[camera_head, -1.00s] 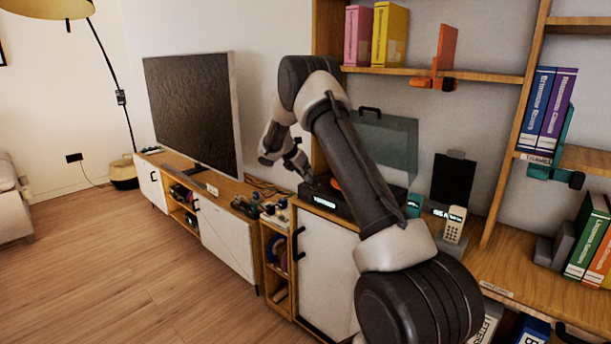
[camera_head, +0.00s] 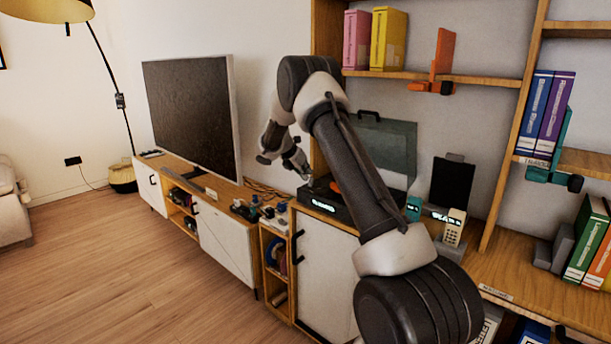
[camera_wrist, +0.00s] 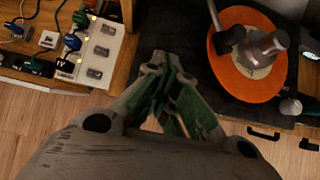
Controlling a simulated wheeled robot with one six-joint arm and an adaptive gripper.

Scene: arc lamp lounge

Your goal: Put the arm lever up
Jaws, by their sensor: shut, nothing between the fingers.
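The record player (camera_head: 325,205) is a dark box with a lit display on its front, on the cabinet top; my arm hides part of it. Its orange disc (camera_wrist: 244,78) shows in the wrist view, with a silver cylinder and a dark arm-like part (camera_wrist: 232,40) above it. A small round-ended knob (camera_wrist: 290,106) stands at the player's lower right there. I cannot tell which part is the arm lever. My gripper (camera_wrist: 172,72) is shut and empty, left of the disc in the wrist view. In the head view my gripper (camera_head: 301,168) is beside the player's left end.
A raised grey lid (camera_head: 388,143) stands behind the player. A power strip (camera_wrist: 97,52) with plugs and cables lies left of my gripper. A television (camera_head: 192,115) stands further left. A cordless phone (camera_head: 454,227) and a dark stand (camera_head: 453,183) are to the right.

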